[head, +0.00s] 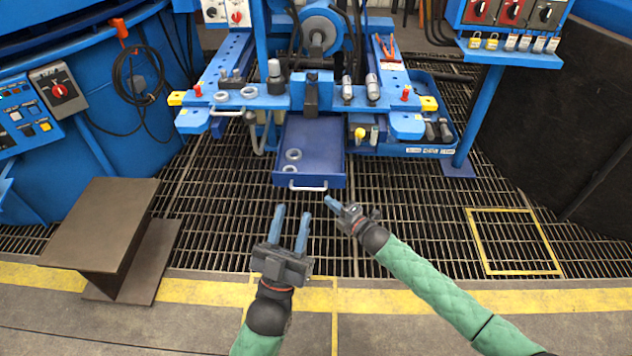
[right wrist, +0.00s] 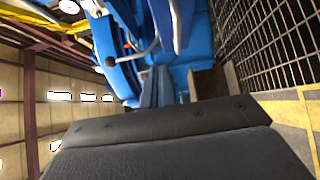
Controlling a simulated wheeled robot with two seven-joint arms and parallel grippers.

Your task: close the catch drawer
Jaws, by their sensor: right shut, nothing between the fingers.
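The blue catch drawer (head: 322,146) is pulled out from under the middle of the blue machine.
The blue machine bench (head: 235,97) carries bolts and rings above the drawer. A brown steel beam piece (head: 100,225) stands at the left. A post with a switch panel (head: 484,100) stands at the right. The grated floor (head: 410,185) in front is mostly clear.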

